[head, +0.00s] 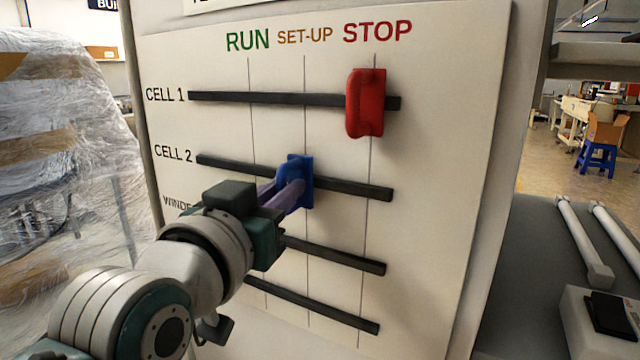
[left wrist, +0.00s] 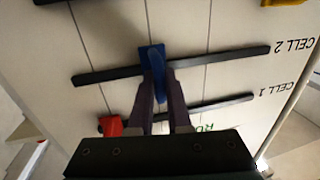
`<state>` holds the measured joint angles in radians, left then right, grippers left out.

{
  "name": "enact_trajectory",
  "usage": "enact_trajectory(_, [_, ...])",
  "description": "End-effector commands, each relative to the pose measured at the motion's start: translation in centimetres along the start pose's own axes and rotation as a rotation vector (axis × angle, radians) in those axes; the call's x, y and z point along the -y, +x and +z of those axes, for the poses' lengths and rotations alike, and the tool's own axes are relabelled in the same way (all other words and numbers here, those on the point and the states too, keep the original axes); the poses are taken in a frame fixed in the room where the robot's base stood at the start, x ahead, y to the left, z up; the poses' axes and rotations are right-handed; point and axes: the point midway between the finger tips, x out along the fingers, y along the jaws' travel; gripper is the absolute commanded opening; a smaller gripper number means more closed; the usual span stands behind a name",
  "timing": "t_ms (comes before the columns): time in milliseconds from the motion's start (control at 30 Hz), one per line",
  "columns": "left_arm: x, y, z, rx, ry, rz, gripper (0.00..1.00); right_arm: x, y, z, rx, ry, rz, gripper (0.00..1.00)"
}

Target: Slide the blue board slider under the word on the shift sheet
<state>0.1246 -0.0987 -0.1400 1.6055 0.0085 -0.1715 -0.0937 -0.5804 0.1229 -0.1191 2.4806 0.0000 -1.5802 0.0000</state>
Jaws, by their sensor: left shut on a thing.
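The blue slider (head: 305,172) sits on the dark CELL 2 rail (head: 350,186), at about the thin vertical line below SET-UP. My left gripper (head: 284,193) is shut on its handle from the front left. The left wrist view shows the board upside down, with the blue slider (left wrist: 152,55) between the purple fingers (left wrist: 158,82). The column words RUN, SET-UP and STOP stand along the top of the white board (head: 440,230). Only a lower strip of a sheet (head: 235,5) shows above them, and its writing is cut off. My right gripper is out of view.
A red slider (head: 366,100) sits on the CELL 1 rail (head: 270,98) below STOP. Lower rails (head: 335,257) run partly behind my left arm. A yellow piece (left wrist: 283,3) shows at the left wrist view's top edge. The CELL 2 rail is clear right of the blue slider.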

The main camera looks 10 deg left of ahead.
Motion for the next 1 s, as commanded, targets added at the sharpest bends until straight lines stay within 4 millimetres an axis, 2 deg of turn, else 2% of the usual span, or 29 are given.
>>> enact_trajectory(233, [0.0,0.0,0.0,-0.001,0.001,0.0,0.0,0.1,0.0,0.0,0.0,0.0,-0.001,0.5])
enact_trajectory(267, [0.0,0.0,0.0,0.0,0.001,-0.001,0.18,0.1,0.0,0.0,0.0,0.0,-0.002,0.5])
enact_trajectory(500, [0.1,0.0,0.0,0.0,0.001,-0.001,0.45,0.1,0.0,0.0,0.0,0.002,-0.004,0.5])
enact_trajectory(833, [0.1,-0.4,0.1,0.002,0.001,-0.001,0.46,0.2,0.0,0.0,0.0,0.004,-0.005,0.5])
enact_trajectory(1000, [0.1,-2.9,0.1,0.003,0.001,-0.001,0.46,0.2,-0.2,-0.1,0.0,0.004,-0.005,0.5])
